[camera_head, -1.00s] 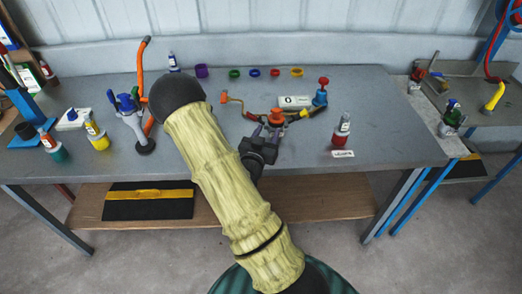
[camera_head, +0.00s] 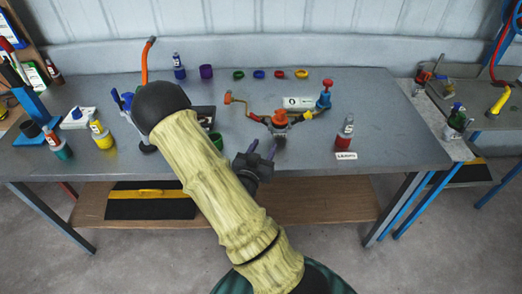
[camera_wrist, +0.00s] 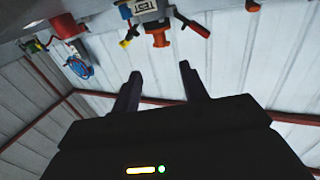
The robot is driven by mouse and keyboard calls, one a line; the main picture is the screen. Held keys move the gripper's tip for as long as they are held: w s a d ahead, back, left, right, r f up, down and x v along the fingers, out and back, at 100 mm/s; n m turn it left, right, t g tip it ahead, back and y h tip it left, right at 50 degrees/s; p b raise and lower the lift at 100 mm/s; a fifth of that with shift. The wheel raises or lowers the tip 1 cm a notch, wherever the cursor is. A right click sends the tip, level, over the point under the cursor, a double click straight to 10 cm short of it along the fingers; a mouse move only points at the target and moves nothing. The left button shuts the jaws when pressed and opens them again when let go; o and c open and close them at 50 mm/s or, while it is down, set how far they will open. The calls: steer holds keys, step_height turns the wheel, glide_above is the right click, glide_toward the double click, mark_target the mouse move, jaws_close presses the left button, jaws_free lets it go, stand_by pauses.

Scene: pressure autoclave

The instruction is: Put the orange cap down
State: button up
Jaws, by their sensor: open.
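The orange cap (camera_head: 280,116) sits on top of a small fitting with side handles, near the middle of the bench. My gripper (camera_head: 262,147) is open and empty, in front of and slightly left of the cap, apart from it. In the wrist view, which looks upside down, the orange cap (camera_wrist: 161,39) shows beyond my open gripper (camera_wrist: 161,72), on a body marked TEST (camera_wrist: 142,7). Clear space shows between the fingertips and the cap.
A blue fitting with a red top (camera_head: 325,96) stands right of the cap. A red-based bottle (camera_head: 345,135) stands farther right. Several coloured rings lie along the back. A green container (camera_head: 216,140) is partly hidden by my arm. The bench's (camera_head: 385,105) right side is mostly clear.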

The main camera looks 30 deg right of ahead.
steer(key=shift+w+a+f+g+y, duration=0.1)
steer(key=shift+w+f+g+y, duration=0.1)
steer(key=shift+f+g+y, duration=0.15)
steer(key=w+a+f+n+g+y, duration=0.1)
steer(key=a+f+n+g+y, duration=0.15)
steer(key=a+y, duration=0.8)
steer(key=s+a+r+n+g+y, duration=0.1)
steer(key=s+a+r+n+g, duration=0.1)
steer(key=s+a+r+n, duration=0.1)
steer(key=s+a+r+n+g+y, duration=0.2)
steer(key=s+a+r+n, duration=0.2)
steer(key=s, duration=0.4)
steer(key=shift+a+n+g, duration=0.4)
steer(key=shift+a+n, duration=0.25)
steer(key=shift+a, duration=0.15)
steer(key=shift+o, duration=0.5)
